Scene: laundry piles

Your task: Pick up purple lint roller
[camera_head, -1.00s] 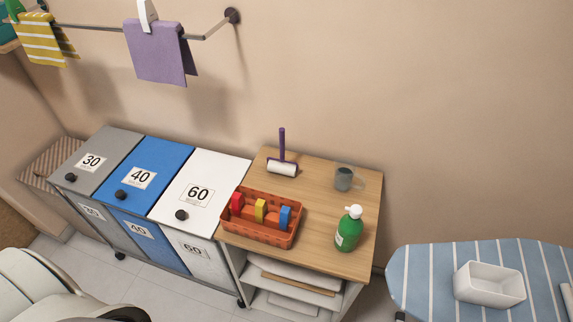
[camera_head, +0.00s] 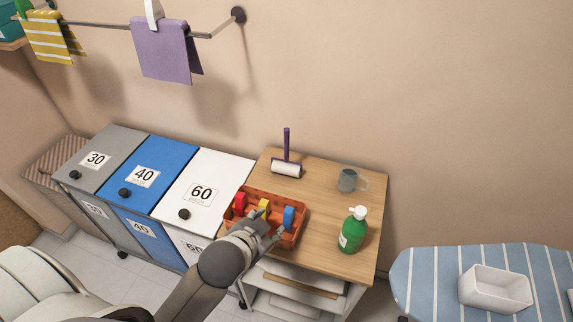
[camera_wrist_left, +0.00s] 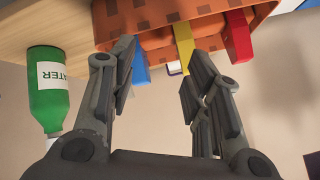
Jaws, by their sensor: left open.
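The purple lint roller (camera_head: 287,160) stands with its white roll on the wooden table top and its purple handle pointing up, near the wall. My left gripper (camera_head: 270,232) is in front of the orange basket in the head view, short of the lint roller. In the left wrist view my left gripper (camera_wrist_left: 158,85) is open with nothing between its fingers. My right gripper is not in view.
An orange basket (camera_head: 262,241) with coloured items stands between my left gripper and the lint roller. A grey mug (camera_head: 348,180) and a green bottle (camera_head: 353,232) stand to the right. Lidded bins (camera_head: 200,188) adjoin the table's left side. Bare wood surrounds the roller.

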